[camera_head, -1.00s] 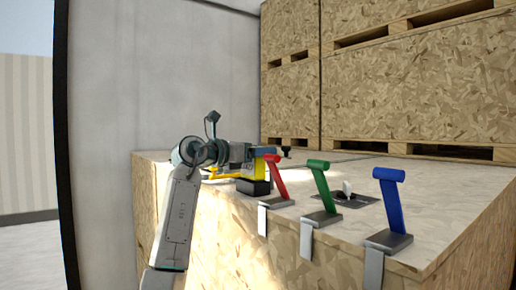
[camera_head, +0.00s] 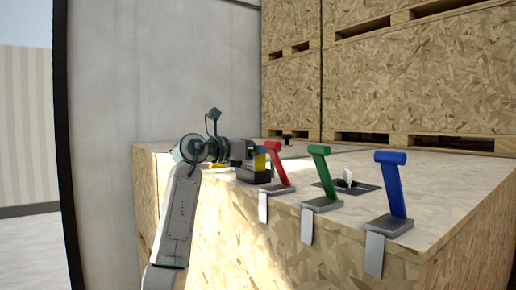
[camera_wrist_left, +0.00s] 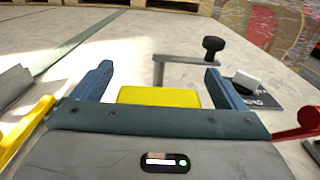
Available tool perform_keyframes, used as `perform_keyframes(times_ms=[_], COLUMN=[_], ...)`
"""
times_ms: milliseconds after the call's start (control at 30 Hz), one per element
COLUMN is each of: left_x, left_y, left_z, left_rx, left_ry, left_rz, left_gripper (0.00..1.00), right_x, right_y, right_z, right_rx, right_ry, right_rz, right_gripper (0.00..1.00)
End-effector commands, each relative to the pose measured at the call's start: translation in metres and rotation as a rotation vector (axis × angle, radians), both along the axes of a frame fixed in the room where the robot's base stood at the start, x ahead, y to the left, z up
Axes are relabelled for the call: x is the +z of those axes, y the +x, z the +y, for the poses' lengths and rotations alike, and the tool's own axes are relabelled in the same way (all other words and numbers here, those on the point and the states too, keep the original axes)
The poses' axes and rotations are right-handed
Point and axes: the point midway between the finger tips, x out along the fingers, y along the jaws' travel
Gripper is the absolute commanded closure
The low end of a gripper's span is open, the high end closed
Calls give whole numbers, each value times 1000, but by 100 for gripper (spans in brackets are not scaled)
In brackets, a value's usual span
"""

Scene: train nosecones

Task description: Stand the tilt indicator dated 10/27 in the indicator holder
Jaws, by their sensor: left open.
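My left gripper (camera_head: 252,149) is at the far left part of the crate top, behind the red lever. In the left wrist view its two blue-grey fingers (camera_wrist_left: 156,88) are spread apart. A yellow block (camera_wrist_left: 158,97) shows between them; I cannot tell if they touch it. In the head view a yellow piece (camera_head: 260,162) stands by a black block (camera_head: 254,175). A white piece (camera_head: 348,176) stands on a dark plate (camera_head: 342,188); it also shows in the left wrist view (camera_wrist_left: 245,82). I can read no date, and cannot tell which thing is the holder.
Red (camera_head: 277,167), green (camera_head: 320,178) and blue (camera_head: 394,190) levers are clamped along the crate's front edge. A yellow lever (camera_wrist_left: 22,133) is left of the gripper. A black knob (camera_wrist_left: 213,45) stands beyond the right finger. Large crates rise behind. The crate top's right side is clear.

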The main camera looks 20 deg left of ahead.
Motion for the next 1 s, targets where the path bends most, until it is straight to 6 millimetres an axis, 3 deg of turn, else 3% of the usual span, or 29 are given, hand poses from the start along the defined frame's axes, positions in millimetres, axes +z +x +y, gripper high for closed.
perform_keyframes(times_ms=[167,600,1000], left_x=[-3,-3,0], left_y=[-12,-75,-85], left_z=[10,60,66], left_rx=[1,2,0], left_ry=[1,1,0], left_rz=[-3,-3,0], left_gripper=[7,7,7], right_x=[-12,-55,-58], right_y=[1,1,0], right_z=[-3,-1,5], right_rx=[1,0,-1], right_ry=[-3,-1,5], right_rz=[-1,-1,-1], right_gripper=[64,64,64])
